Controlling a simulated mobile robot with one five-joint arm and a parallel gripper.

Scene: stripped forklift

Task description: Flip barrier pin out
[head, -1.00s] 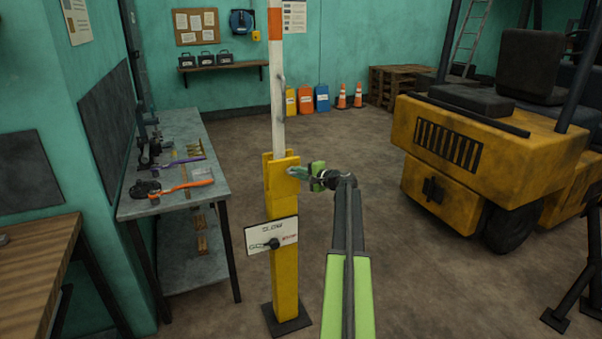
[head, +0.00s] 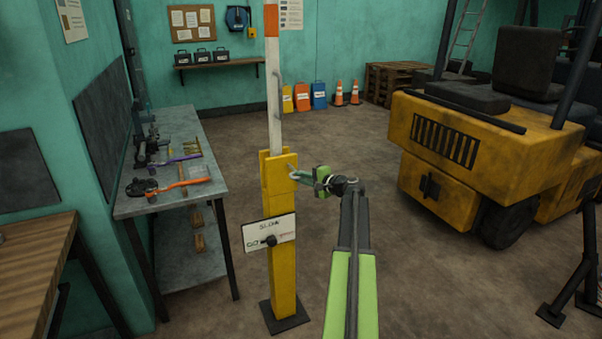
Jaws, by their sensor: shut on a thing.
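The yellow barrier post (head: 283,285) stands on a dark base plate, with the white and orange barrier arm (head: 274,95) upright in its top bracket. The barrier pin (head: 293,173) shows as a small light ring at the right side of the bracket. My gripper (head: 301,176) comes in from the right at the end of my green and grey arm. Its jaws are shut on the pin. The pin's shaft is not visible, so I cannot tell how deep it sits in the bracket.
A metal workbench (head: 133,208) with tools stands left, a wooden table (head: 40,242) nearer. A yellow forklift (head: 470,140) stands right. The floor between post and forklift is clear.

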